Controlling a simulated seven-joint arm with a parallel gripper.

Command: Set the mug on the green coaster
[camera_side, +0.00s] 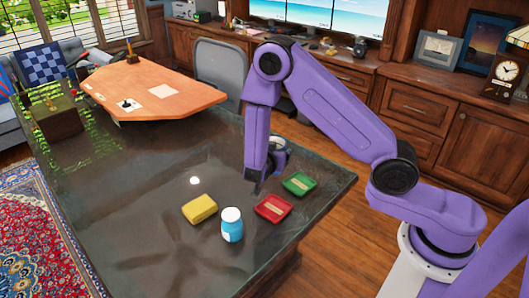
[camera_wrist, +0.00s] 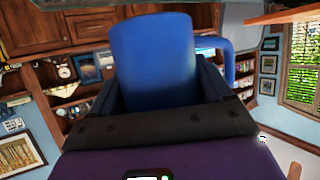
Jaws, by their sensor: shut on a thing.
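The blue mug (camera_wrist: 153,62) stands large between the two dark fingers of my gripper (camera_wrist: 160,88) in the wrist view, its handle on the right. My gripper is shut on it. In the side view, a pale and blue round part, which looks like the mug (camera_side: 281,144), shows behind the purple arm; the rest is hidden. The fingers are mostly hidden there too. The green coaster (camera_side: 299,184) lies flat on the dark table, to the right of and below the mug in the picture, with nothing on it.
A red coaster (camera_side: 273,208) lies beside the green one. The table edge (camera_side: 340,190) is close to the right of the green coaster.

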